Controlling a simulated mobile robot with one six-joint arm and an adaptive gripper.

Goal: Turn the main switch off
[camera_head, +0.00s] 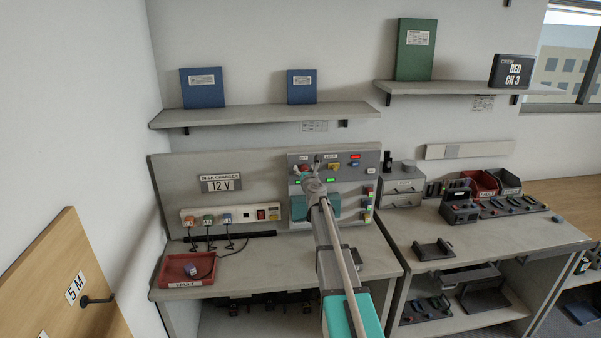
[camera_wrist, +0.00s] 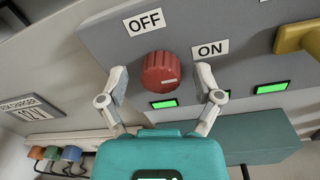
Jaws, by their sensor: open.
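The main switch is a red round knob (camera_wrist: 160,68) on a grey panel (camera_wrist: 100,42) in the wrist view. An OFF label (camera_wrist: 145,22) sits above it and an ON label (camera_wrist: 210,49) to its right. The knob's white mark points right, toward the ON side. My gripper (camera_wrist: 163,82) is open, with one finger on each side of the knob; I cannot tell whether they touch it. In the head view my gripper (camera_head: 311,178) is in front of the panel (camera_head: 368,158) and partly hides the knob.
A yellow handle (camera_wrist: 297,38) is close on the right of the panel. Green lights (camera_wrist: 271,87) glow below the labels. A charger strip (camera_head: 233,216) with several plugs is to the left. A red tray (camera_head: 176,283) stands on the bench.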

